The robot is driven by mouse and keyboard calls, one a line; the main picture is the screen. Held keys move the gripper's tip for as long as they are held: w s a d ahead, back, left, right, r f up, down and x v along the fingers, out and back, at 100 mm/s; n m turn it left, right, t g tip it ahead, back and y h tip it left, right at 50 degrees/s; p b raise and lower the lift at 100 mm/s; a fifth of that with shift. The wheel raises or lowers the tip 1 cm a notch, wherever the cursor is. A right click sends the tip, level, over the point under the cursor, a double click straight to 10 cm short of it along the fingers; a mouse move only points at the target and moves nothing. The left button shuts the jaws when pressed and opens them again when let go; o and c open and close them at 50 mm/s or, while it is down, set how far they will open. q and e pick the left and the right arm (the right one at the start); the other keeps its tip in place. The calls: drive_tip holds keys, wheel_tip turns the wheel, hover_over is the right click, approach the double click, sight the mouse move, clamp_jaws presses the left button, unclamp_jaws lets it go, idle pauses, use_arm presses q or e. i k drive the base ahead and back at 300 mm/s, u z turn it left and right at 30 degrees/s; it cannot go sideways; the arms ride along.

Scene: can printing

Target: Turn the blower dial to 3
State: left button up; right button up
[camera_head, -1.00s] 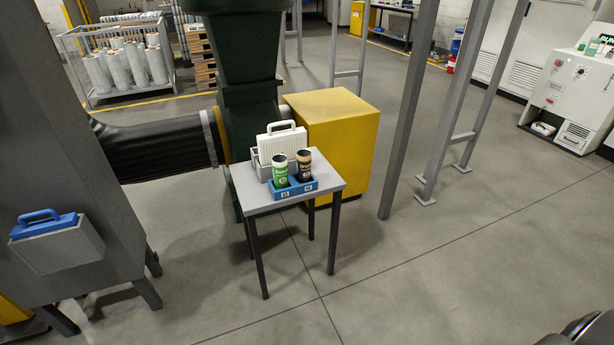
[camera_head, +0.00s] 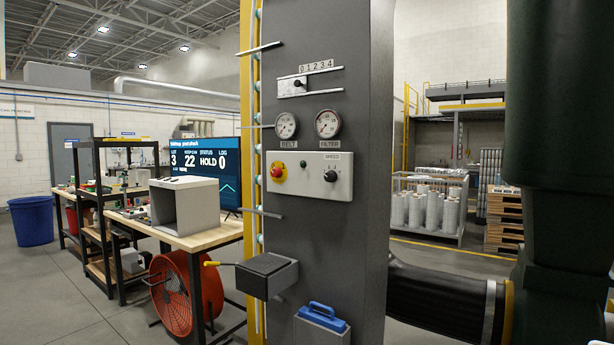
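A black knob (camera_head: 331,176) under the label SPEED sits at the right of a white control panel (camera_head: 310,190) on a tall dark grey cabinet (camera_head: 360,230). Small marks ring the knob, too small to read, and I cannot tell which one it points at. I see no label reading "blower". Neither of my grippers is in view.
A dark box (camera_head: 267,275) juts from the cabinet below. A workbench (camera_head: 190,237) and an orange fan (camera_head: 180,300) stand left.

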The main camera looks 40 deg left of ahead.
sight(331, 175)
drive_tip(key=u, duration=2.1)
drive_tip(key=i, duration=1.05)
drive_tip(key=z, duration=2.7)
